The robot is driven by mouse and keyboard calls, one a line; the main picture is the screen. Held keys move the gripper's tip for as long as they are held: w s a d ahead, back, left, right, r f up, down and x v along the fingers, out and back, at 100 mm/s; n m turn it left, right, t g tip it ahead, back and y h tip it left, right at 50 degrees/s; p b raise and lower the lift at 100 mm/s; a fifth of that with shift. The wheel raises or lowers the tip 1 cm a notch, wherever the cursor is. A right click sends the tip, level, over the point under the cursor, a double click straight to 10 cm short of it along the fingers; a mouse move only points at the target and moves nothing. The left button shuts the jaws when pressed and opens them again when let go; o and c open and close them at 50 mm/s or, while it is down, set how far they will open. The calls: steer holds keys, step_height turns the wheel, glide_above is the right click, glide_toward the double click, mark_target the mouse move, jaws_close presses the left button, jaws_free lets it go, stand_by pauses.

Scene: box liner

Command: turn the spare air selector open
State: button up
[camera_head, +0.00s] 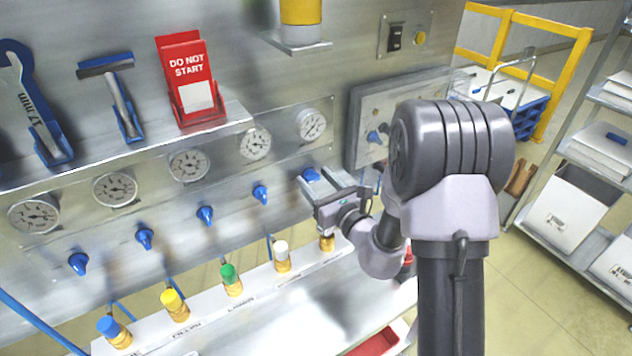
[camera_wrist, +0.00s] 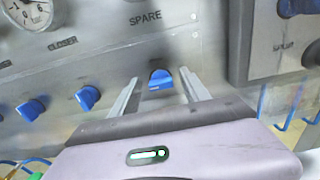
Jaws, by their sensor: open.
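The spare air selector is a blue knob on the metal panel, under the word SPARE in the wrist view (camera_wrist: 161,80). In the head view the blue knob (camera_head: 310,174) shows at the right end of a row of knobs. My gripper (camera_wrist: 160,84) is open, with one finger on each side of the blue knob. In the head view my gripper (camera_head: 326,178) reaches the panel at the knob. I cannot tell whether the fingers touch it. The knob's handle looks roughly level in the wrist view; its lower part is partly hidden in the head view.
More blue knobs (camera_head: 205,215) run left along the panel under several gauges (camera_head: 189,165). Below is a white rail with coloured fittings (camera_head: 231,280). A raised metal box (camera_head: 365,110) juts out to the right. A red DO NOT START sign holder (camera_head: 190,80) stands on the shelf above.

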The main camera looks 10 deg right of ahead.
steer(key=shift+w, duration=0.1)
jaws_close()
